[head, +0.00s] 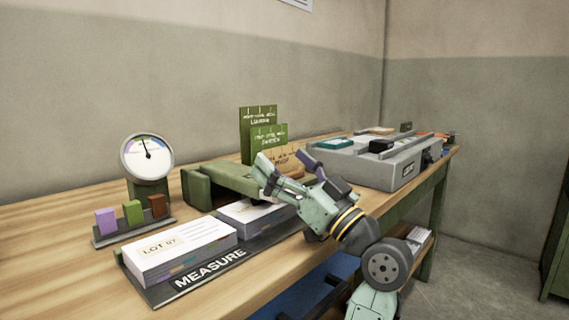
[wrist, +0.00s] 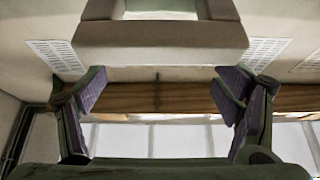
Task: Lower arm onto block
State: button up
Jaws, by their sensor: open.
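A white paper block marked LOT 07 (head: 178,252) lies flat at the left end of the dark MEASURE tray (head: 210,269). A second white block (head: 243,212) lies at the tray's right end, partly hidden by my arm. My gripper (head: 284,161) is open and empty, raised above and behind the second block, its fingers pointing up and away from the tray. In the wrist view its two purple-padded fingers (wrist: 160,88) stand wide apart with nothing between them. No paper block can be made out in the wrist view.
A dial gauge (head: 147,157) and a rack of small coloured blocks (head: 133,212) stand left. A grey box (head: 374,170) sits right. The left bench top (head: 60,235) is bare.

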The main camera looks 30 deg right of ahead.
notch_tip(320, 180, up, 10)
dwell(0.6)
dwell(0.4)
